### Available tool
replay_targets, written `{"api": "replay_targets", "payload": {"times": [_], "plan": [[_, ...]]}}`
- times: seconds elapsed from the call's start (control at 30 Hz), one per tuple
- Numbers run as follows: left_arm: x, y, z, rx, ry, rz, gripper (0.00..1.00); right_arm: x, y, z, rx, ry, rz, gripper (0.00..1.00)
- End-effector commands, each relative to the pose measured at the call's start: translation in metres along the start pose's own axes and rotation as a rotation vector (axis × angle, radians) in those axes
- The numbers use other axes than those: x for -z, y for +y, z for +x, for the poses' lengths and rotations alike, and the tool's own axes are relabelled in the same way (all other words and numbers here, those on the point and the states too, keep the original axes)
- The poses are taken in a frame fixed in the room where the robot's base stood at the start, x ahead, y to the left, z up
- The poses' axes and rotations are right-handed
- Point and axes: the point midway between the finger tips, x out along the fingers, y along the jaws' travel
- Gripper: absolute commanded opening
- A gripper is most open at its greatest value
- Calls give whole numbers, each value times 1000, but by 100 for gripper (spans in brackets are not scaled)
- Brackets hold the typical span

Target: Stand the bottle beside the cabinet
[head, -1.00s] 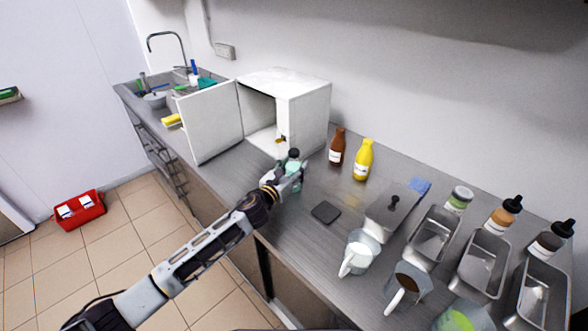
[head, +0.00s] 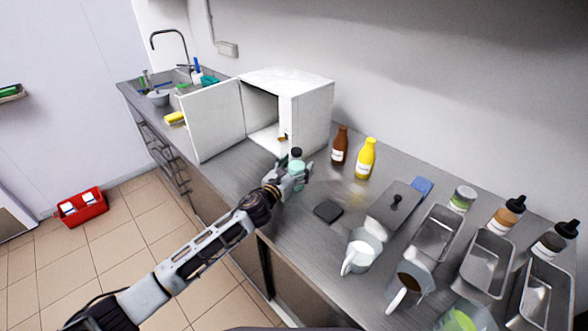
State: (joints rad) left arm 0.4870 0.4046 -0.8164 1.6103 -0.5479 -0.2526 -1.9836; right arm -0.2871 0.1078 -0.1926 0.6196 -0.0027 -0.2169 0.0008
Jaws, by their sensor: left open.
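The white cabinet (head: 308,115) stands on the steel counter with its door (head: 212,121) swung open to the left. A small teal bottle with a dark cap (head: 296,168) stands upright on the counter in front of the cabinet's right side. My left gripper (head: 298,175) is open at the bottle, with its fingers around or beside it; I cannot tell whether they touch. The gripper hides part of the bottle's lower body. My right gripper is not in view.
A brown bottle (head: 340,146) and a yellow bottle (head: 366,159) stand right of the cabinet. A black square pad (head: 328,211) lies nearby. Jugs (head: 361,251), steel pans (head: 486,262) and sauce bottles crowd the right. The sink (head: 180,85) is at the far left.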

Motion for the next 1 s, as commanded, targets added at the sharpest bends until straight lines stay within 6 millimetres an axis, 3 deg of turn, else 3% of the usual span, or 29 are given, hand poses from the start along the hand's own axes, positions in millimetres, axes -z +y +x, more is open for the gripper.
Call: {"api": "replay_targets", "payload": {"times": [0.37, 1.0], "plan": [[-2, 0, -11, 0, 0, 0, 72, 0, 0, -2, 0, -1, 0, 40], [-2, 1, -76, -1, 0, 1, 72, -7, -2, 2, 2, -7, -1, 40]]}}
